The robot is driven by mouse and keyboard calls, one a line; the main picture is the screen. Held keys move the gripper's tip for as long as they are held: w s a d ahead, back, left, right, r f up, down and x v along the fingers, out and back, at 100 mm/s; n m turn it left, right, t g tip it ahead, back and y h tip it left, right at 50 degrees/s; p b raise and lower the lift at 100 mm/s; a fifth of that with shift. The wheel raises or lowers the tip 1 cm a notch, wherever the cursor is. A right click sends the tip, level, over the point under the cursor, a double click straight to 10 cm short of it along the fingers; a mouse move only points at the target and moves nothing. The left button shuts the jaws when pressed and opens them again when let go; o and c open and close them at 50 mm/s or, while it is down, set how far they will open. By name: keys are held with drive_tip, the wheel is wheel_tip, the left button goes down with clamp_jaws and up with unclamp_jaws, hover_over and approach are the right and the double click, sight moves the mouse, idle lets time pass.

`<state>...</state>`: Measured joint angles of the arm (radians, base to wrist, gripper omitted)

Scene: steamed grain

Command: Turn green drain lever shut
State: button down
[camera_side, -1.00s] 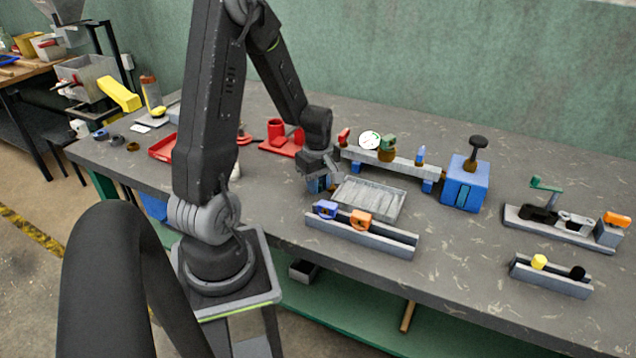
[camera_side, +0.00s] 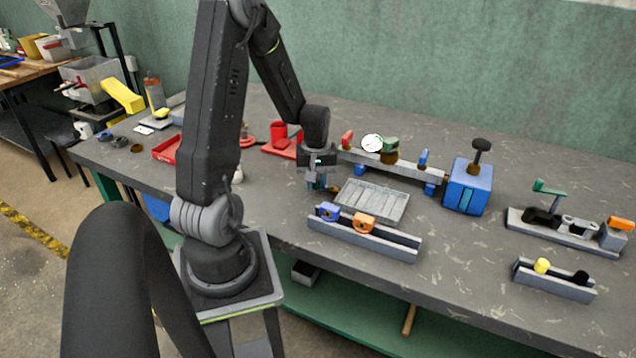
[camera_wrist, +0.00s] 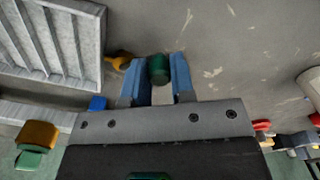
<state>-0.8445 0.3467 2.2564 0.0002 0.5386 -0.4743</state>
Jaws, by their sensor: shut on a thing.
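The green drain lever (camera_wrist: 158,68) shows in the wrist view as a rounded green end between my gripper's two blue fingers. My gripper (camera_wrist: 155,80) is shut on it. A brass-yellow fitting (camera_wrist: 120,60) sits just left of the lever, beside the grey ribbed tray (camera_wrist: 97,45). In the side view my gripper (camera_side: 319,185) is low over the bench at the left end of the tray (camera_side: 345,205). There the lever is mostly hidden by the fingers, and its exact angle is hard to tell.
A blue box (camera_side: 468,187) stands to the right. Red fixtures (camera_side: 283,140) stand behind my gripper.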

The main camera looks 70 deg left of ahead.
drive_tip(key=m, duration=0.1)
drive_tip(key=a+m, duration=0.1)
drive_tip(key=m, duration=0.1)
drive_tip(key=shift+w+a+m, duration=0.2)
drive_tip(key=shift+a+m, duration=0.05)
drive_tip(key=shift+m, duration=0.15)
drive_tip(key=shift+w+a+m, duration=0.25)
drive_tip(key=shift+a+m, duration=0.1)
drive_tip(key=shift+m, duration=0.7)
drive_tip(key=shift+w+a+m, duration=0.2)
drive_tip(key=shift+a+m, duration=0.1)
drive_tip(key=shift+m, duration=0.75)
drive_tip(key=c, duration=1)
unclamp_jaws()
drive_tip(key=shift+o, duration=0.2)
wheel_tip(320, 180, up, 14)
drive_tip(key=shift+f, duration=0.1)
